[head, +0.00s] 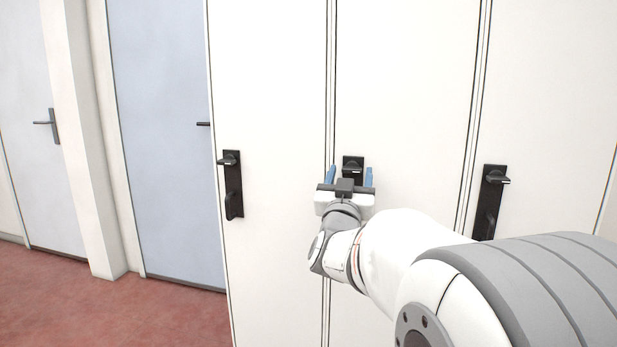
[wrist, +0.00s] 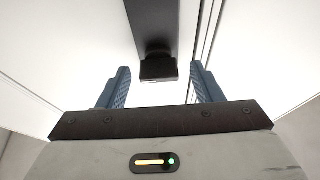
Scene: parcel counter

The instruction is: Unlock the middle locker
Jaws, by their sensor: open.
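The middle locker (head: 405,90) has a white door, which is closed. Its black lock plate with a turn knob (head: 353,163) is on the door's left side; the lower part of the plate is hidden behind my gripper. My gripper (head: 349,176) is in front of this plate with its two blue fingers apart, one on each side of the knob.
The left locker has a black lock plate and handle (head: 233,185), and the right locker has another (head: 489,203). A light blue door (head: 160,130) and a grey-handled door (head: 25,120) stand farther left. Red floor (head: 110,310) is clear at lower left.

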